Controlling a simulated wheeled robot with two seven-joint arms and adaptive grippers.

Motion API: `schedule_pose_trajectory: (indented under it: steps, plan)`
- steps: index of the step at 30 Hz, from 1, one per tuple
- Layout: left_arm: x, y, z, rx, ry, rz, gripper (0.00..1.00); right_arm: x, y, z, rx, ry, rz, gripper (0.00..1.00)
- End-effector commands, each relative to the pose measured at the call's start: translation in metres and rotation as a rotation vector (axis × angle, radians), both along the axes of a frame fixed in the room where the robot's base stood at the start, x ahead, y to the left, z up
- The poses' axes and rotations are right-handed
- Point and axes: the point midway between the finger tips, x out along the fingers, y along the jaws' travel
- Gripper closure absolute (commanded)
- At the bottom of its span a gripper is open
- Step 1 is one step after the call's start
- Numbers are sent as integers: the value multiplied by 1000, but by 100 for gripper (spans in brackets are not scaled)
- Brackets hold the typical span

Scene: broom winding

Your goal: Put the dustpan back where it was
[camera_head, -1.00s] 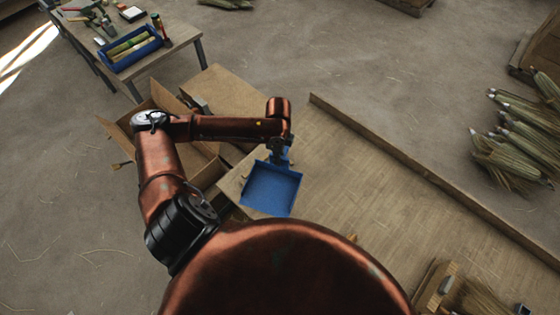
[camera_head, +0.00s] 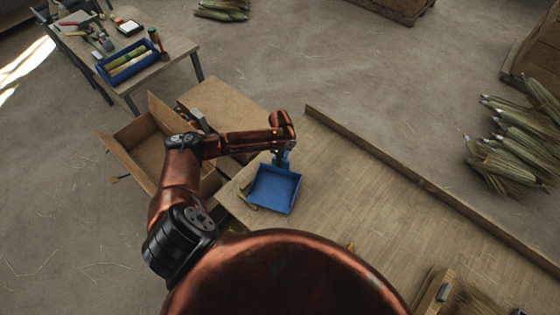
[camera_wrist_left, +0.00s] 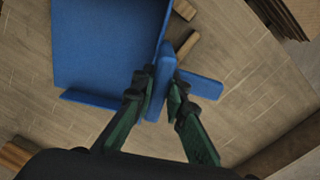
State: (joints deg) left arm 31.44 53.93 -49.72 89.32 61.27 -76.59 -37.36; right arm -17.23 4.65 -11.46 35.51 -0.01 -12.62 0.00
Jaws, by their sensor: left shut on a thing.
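The blue dustpan (camera_head: 274,190) is over the left end of the wooden workbench (camera_head: 350,190), with its pan side toward me in the head view. My left gripper (camera_head: 281,157) is shut on the dustpan's handle. In the left wrist view, the gripper's green fingers (camera_wrist_left: 163,95) close on the handle, and the blue pan (camera_wrist_left: 105,45) fills the upper left. I cannot tell whether the pan touches the bench top. My right gripper is not in view.
An open cardboard box (camera_head: 150,150) stands left of the bench. A small wooden piece (camera_head: 246,205) lies beside the pan. A side table (camera_head: 160,68) holds a blue tray (camera_head: 128,62) and tools. A ledge (camera_head: 400,168) runs along the bench's far edge. Broom bundles (camera_head: 510,140) lie at right.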

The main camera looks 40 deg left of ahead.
Motion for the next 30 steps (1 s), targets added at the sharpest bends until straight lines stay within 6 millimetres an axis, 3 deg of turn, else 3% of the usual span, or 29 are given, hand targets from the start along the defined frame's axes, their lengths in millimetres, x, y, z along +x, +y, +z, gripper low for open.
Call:
schedule_pose_trajectory:
  steps: [18,19,26,30]
  plan:
    - [0,-1,-11,-1,0,-1,100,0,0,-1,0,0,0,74]
    - [0,0,-11,-1,0,-1,86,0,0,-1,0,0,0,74]
    - [0,0,-11,0,0,0,70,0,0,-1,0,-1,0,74]
    - [0,0,-11,0,0,0,70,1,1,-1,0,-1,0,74]
